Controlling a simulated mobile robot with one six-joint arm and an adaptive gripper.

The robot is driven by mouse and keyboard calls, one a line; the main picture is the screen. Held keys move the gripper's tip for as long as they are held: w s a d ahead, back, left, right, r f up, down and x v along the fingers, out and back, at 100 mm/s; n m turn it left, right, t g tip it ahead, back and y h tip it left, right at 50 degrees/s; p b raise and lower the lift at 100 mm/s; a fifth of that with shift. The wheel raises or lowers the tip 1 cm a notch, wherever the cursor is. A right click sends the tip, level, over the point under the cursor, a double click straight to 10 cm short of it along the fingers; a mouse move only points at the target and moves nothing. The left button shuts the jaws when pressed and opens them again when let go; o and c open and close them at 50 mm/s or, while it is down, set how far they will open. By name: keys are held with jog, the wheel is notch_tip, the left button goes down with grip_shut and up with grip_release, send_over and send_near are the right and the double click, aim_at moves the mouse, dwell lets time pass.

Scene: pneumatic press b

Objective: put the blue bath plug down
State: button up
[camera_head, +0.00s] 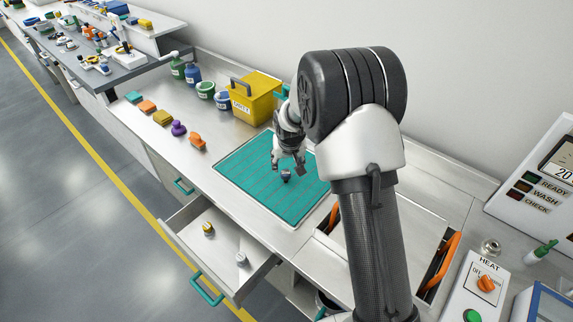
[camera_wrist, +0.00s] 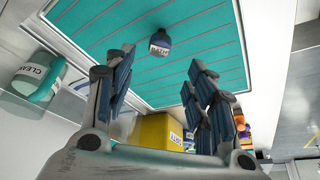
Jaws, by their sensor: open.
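The blue bath plug (camera_head: 286,175) is a small dark blue piece on the teal ribbed mat (camera_head: 247,185). In the wrist view the plug (camera_wrist: 160,45) shows a white label, too small to read surely, and it appears to rest on the mat (camera_wrist: 95,25). My gripper (camera_head: 288,166) is just above the plug. Its fingers are spread wide and empty; in the wrist view the gripper (camera_wrist: 163,68) has the plug beyond and between its fingertips, with a visible gap on both sides.
A yellow box (camera_head: 254,98) stands behind the mat, near green and blue containers (camera_head: 205,90). Several coloured pieces, including a purple one (camera_head: 178,128), line the counter at left. An open drawer (camera_head: 222,240) in front holds two small items. Most of the mat is bare.

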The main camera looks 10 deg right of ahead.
jog(key=s+r, duration=1.5)
jog(key=r, duration=0.4)
jog(key=s+a+r, duration=0.1)
jog(key=s+r, duration=0.1)
jog(key=s, duration=1)
jog(key=s+a+r+n, duration=0.1)
jog(key=s+r, duration=0.1)
jog(key=s, duration=1)
jog(key=shift+r+y, duration=0.2)
jog(key=shift+y, duration=0.1)
